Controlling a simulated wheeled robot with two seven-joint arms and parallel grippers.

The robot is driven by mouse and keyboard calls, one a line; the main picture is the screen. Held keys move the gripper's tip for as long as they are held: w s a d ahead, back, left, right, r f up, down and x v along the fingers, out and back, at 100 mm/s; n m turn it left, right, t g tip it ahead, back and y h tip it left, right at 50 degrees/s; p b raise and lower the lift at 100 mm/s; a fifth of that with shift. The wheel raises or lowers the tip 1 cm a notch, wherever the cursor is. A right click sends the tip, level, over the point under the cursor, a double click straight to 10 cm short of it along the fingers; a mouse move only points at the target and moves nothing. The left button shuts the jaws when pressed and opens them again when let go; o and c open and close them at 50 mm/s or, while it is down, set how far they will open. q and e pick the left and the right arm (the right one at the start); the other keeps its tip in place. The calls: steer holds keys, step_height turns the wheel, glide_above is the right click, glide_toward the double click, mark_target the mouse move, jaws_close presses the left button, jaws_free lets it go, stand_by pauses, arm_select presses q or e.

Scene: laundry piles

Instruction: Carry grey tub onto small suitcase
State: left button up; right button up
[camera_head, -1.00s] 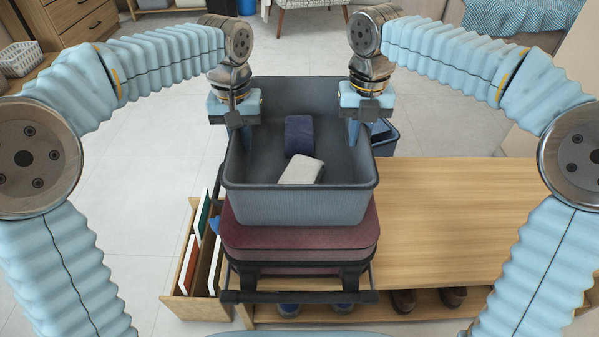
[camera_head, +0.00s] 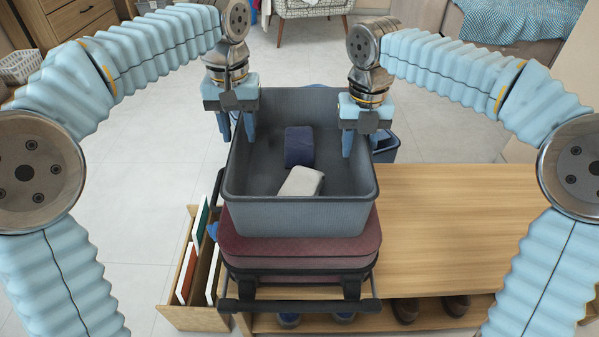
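The grey tub (camera_head: 300,218) stands upright over the dark red small suitcase (camera_head: 298,246) and appears to rest on its top. A dark blue folded item (camera_head: 298,146) and a pale grey one (camera_head: 301,182) lie in the tub. My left gripper (camera_head: 236,126) is open at the tub's left wall, its two fingers spread at rim height. My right gripper (camera_head: 358,135) appears open at the right wall, with one finger inside the tub.
A wooden bench (camera_head: 455,225) extends right of the suitcase, its top bare, with shoes (camera_head: 405,308) beneath. A wooden holder (camera_head: 190,308) with upright panels stands at left. A blue bin (camera_head: 386,150) is behind the tub at right. The pale floor at left is clear.

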arm_select(q)
step_height(320, 180, up, 6)
steer(key=shift+f, duration=0.1)
steer(key=shift+r, duration=0.25)
arm_select(e)
steer(key=shift+r, duration=0.2)
step_height(320, 180, up, 11)
steer(key=shift+f, duration=0.1)
steer(key=shift+r, duration=0.45)
